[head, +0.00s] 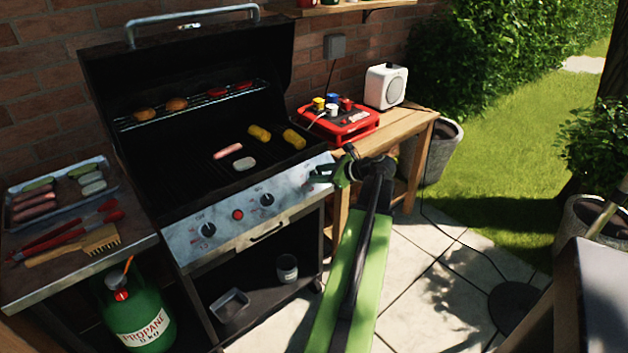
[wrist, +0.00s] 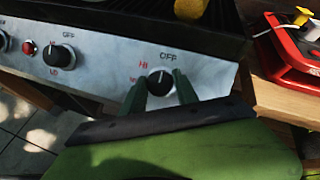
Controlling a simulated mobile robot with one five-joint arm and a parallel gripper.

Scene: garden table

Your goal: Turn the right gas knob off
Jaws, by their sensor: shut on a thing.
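The right gas knob (wrist: 160,83) is a round black knob on the grill's silver front panel (wrist: 110,62). "OFF" is printed above it and a red "HI" to its upper left. A pale mark on the knob appears to point up, roughly towards "OFF"; its exact angle is hard to tell. My gripper (wrist: 162,90) has one dark green finger on each side of this knob and is shut on it. In the head view my gripper (head: 331,173) is at the right end of the panel and largely hides the knob.
The middle knob (head: 267,199) and left knob (head: 208,230) sit further left, with a red button (head: 238,215) between them. Food lies on the open grill. A red box (head: 340,124) and white speaker (head: 386,86) stand on the wooden bench at right.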

